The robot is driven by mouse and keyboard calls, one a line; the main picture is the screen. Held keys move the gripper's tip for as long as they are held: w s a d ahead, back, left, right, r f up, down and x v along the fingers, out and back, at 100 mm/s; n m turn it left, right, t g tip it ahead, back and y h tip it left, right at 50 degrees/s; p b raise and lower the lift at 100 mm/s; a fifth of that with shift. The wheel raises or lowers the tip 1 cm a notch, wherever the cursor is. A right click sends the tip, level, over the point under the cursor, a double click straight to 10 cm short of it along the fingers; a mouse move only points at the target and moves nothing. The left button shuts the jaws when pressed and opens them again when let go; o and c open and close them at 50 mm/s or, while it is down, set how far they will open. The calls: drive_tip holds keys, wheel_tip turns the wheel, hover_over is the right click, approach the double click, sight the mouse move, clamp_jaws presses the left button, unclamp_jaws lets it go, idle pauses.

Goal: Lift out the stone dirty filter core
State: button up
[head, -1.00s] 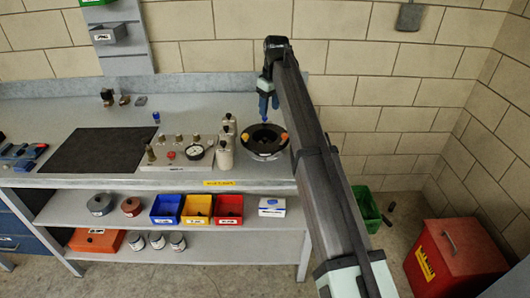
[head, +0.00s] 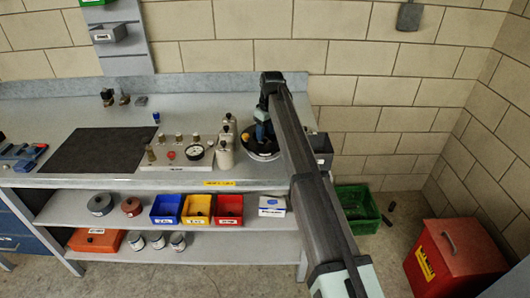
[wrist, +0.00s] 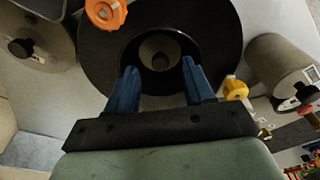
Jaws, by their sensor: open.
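The stone-coloured filter core (wrist: 160,45) sits inside the round black housing (wrist: 97,50), with a dark knob at its middle. The housing (head: 262,156) also shows on the right part of the bench in the head view, where the core cannot be made out. My gripper (wrist: 160,68) is open and empty, its two blue fingers apart over the near side of the housing opening. In the wrist view the fingertips overlap the opening's near edge; how deep they reach is unclear. In the head view my gripper (head: 263,134) is just above the housing, partly hidden by my arm.
A grey bin (head: 322,150) is at the bench's right end, a green crate (head: 357,210) on the floor.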

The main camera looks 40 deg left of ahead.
wheel_tip(320, 180, down, 2)
drive_tip(key=shift+a+f, duration=0.15)
drive_tip(key=shift+f, duration=0.1)
clamp_jaws()
idle(0.4)
idle(0.9)
